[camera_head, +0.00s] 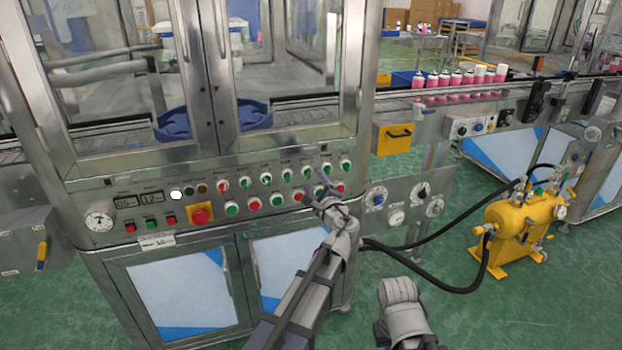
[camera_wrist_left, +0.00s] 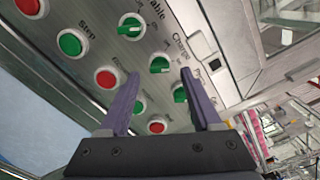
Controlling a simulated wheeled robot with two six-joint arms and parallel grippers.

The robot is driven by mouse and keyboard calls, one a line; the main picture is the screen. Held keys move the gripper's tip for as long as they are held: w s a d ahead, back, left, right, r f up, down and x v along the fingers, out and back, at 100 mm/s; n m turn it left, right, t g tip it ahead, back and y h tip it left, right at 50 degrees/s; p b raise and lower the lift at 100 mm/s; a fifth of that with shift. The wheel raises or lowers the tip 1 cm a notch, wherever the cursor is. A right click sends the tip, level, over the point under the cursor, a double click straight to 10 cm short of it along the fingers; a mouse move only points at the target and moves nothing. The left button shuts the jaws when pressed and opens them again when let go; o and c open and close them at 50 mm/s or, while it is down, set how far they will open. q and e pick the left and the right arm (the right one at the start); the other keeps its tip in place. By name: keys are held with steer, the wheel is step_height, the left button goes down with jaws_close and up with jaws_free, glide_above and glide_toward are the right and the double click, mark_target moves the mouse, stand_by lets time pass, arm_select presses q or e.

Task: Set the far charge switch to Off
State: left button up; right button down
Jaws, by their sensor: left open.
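In the head view these appear to be the last two at the row's right end, one (camera_head: 327,167) and one (camera_head: 346,164). I cannot tell which is the far charge switch. My left gripper (camera_head: 318,184) is open in front of the panel, its fingers (camera_wrist_left: 160,74) appearing on either side of the middle switch. Contact cannot be told.
Red and green buttons (camera_head: 254,203) run below the switches. A red emergency button (camera_head: 200,215) on yellow sits left. A yellow tank (camera_head: 522,230) with black hoses stands on the green floor.

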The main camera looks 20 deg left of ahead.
mark_target(309, 174)
arm_select(q)
steer(key=shift+x, duration=1.45)
jaws_close()
